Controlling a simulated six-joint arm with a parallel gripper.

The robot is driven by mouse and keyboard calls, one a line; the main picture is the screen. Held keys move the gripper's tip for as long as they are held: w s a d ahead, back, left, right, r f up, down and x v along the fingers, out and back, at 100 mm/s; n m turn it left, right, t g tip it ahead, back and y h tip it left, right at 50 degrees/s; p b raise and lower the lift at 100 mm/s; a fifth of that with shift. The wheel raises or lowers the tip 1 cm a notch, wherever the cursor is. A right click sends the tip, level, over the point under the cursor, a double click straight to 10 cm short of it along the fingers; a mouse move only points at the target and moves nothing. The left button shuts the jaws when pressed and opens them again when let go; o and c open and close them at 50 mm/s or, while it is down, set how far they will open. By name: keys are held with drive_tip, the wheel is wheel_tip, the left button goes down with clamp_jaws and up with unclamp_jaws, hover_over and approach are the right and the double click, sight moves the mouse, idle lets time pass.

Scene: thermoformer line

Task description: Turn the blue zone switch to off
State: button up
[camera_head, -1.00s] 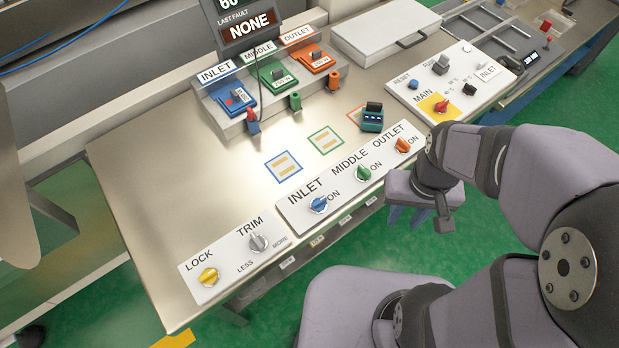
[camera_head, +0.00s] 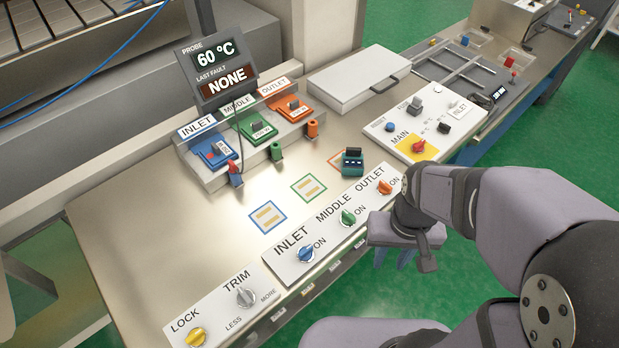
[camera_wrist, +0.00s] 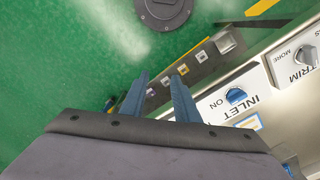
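The blue zone switch (camera_head: 306,253) is a round knob on the white panel (camera_head: 280,262) marked INLET, with ON printed at its right. I cannot tell its exact setting. The blue switch also shows in the wrist view (camera_wrist: 236,96), right of my fingers and apart from them. My gripper (camera_wrist: 160,77) has two blue fingers spread with a gap and nothing between them. In the head view my gripper (camera_head: 395,260) hangs beyond the table's front edge, right of the blue switch, its fingers partly hidden.
On the same panel are a green MIDDLE switch (camera_head: 347,216) and an orange OUTLET switch (camera_head: 384,187). A yellow LOCK knob (camera_head: 195,337) and grey TRIM knob (camera_head: 246,296) are at lower left. A teal block (camera_head: 352,162) stands behind the panel. The left tabletop is clear.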

drive_tip(key=w+a+m+b, duration=0.3)
drive_tip(key=w+a, duration=0.1)
drive_tip(key=a, duration=0.3)
wheel_tip(320, 180, up, 2)
drive_tip(key=r+m+b, duration=0.1)
drive_tip(key=m+b, duration=0.2)
drive_tip(key=m, duration=0.2)
hover_over(305, 250)
drive_tip(key=d, duration=0.1)
drive_tip(key=shift+w+d+f, duration=0.1)
drive_tip(key=shift+w+f, duration=0.05)
drive_tip(key=shift+f, duration=0.1)
drive_tip(key=shift+a+r+m, duration=0.25)
drive_tip(key=shift+a+m, duration=0.15)
drive_tip(key=shift+a, duration=0.2)
drive_tip(key=shift+f+p, duration=0.65)
drive_tip(key=shift+f, duration=3.05)
clamp_jaws()
